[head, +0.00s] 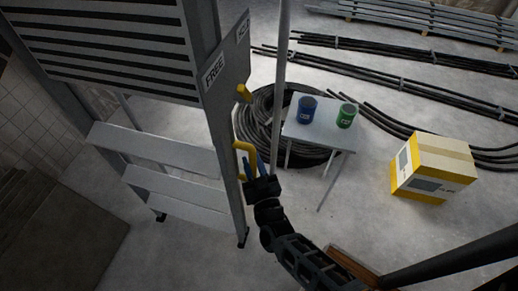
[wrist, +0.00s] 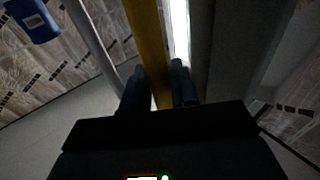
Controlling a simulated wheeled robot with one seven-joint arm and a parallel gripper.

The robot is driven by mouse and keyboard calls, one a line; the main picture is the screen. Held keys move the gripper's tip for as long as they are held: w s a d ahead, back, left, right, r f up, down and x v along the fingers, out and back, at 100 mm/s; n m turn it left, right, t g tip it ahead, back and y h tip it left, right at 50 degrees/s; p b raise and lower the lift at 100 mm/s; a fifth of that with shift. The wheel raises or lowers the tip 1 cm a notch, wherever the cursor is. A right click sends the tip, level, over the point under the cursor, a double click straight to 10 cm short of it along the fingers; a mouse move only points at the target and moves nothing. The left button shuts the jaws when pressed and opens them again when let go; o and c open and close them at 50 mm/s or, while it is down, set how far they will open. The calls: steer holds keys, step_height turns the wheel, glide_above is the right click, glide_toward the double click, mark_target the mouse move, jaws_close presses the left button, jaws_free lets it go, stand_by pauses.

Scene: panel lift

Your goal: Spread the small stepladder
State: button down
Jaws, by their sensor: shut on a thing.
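The stepladder stands upright at the left of the head view, with several pale flat treads (head: 170,153) between grey rails (head: 222,140). Its top part is a ribbed dark-striped platform (head: 105,45), and a side plate by the rail carries the word FREE. A yellow handle (head: 243,147) sticks out from the right rail. My gripper (head: 254,168) is at this handle. In the wrist view the yellow bar (wrist: 146,45) runs between the fingers of my gripper (wrist: 158,88), which are shut on it. How far the ladder's legs are apart is unclear.
A small grey table (head: 318,133) holds a blue can (head: 306,111) and a green can (head: 346,116). A black cable coil (head: 263,112) lies behind it. A thin upright pole (head: 281,75) stands close to my gripper. A yellow-white box (head: 433,167) is at right.

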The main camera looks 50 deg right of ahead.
steer(key=s+a+f+n+t+b, duration=0.1)
steer(key=s+a+b, duration=0.1)
steer(key=a+b, duration=0.2)
steer(key=s+a+f+n+t+b, duration=0.1)
steer(key=s+a+f+b, duration=0.1)
steer(key=a, duration=0.9)
steer(key=s+a+f+n+t+b, duration=0.1)
steer(key=s+a+b, duration=0.3)
steer(key=a+b, duration=0.2)
steer(key=shift+a+f+h, duration=0.3)
steer(key=shift+a+h, duration=0.1)
steer(key=shift+a, duration=0.45)
steer(key=shift+s, duration=0.1)
steer(key=c, duration=1.1)
jaws_free()
steer(key=shift+a, duration=0.15)
steer(key=shift+o, duration=0.4)
steer(key=shift+r, duration=0.1)
steer(key=b+v, duration=0.1)
steer(key=v, duration=0.6)
steer(key=shift+s+f, duration=0.2)
steer(key=shift+s, duration=0.1)
steer(key=shift+a+r, duration=0.1)
steer(key=shift+a, duration=0.05)
